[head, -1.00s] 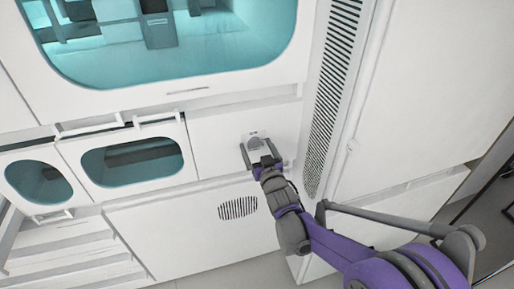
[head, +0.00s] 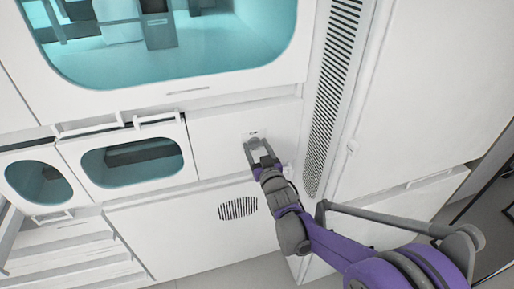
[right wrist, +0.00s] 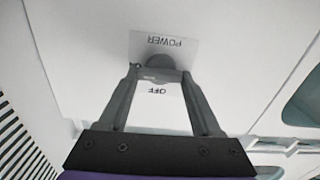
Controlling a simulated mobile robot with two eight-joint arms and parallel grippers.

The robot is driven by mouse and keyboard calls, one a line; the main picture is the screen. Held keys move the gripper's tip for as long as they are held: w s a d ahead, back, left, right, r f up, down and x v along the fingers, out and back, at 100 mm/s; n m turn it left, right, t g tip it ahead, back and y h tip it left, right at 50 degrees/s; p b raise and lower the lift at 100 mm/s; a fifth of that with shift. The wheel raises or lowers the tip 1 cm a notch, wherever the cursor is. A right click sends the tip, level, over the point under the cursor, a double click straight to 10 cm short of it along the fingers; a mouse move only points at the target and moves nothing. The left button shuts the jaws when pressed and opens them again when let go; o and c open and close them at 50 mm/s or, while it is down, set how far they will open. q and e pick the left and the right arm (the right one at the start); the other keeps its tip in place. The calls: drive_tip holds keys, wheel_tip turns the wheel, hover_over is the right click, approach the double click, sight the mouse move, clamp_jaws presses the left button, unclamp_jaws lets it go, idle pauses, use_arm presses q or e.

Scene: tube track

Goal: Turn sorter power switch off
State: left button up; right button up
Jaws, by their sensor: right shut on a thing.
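The sorter's power switch is a round grey knob (right wrist: 160,61) on a white plate (right wrist: 185,48) in the right wrist view. The plate reads POWER, upside down in this view, and OFF shows between my fingers. In the head view my right gripper (head: 258,142) reaches the plate on the white sorter panel (head: 215,130), and the fingers mostly hide the knob. I cannot tell the knob's exact setting. My left gripper is not in view.
A large teal-lit window (head: 200,45) is above the panel, with smaller windowed drawers (head: 133,160) to its left. A tall vented strip (head: 330,100) and white cabinet (head: 430,90) stand to the right. A round-ended vent (head: 238,208) sits below.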

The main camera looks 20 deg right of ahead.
drive_tip(key=n, duration=0.4)
drive_tip(key=shift+a+n, duration=0.1)
drive_tip(key=shift+n, duration=0.2)
drive_tip(key=n, duration=0.4)
drive_tip(key=shift+f+p, duration=0.1)
drive_tip(key=shift+p, duration=0.3)
drive_tip(key=n, duration=0.5)
drive_tip(key=shift+a+f, duration=0.1)
drive_tip(key=shift+n+p, duration=0.3)
drive_tip(key=shift+n, duration=1.5)
drive_tip(key=shift+f, duration=0.1)
drive_tip(key=o, duration=1.4)
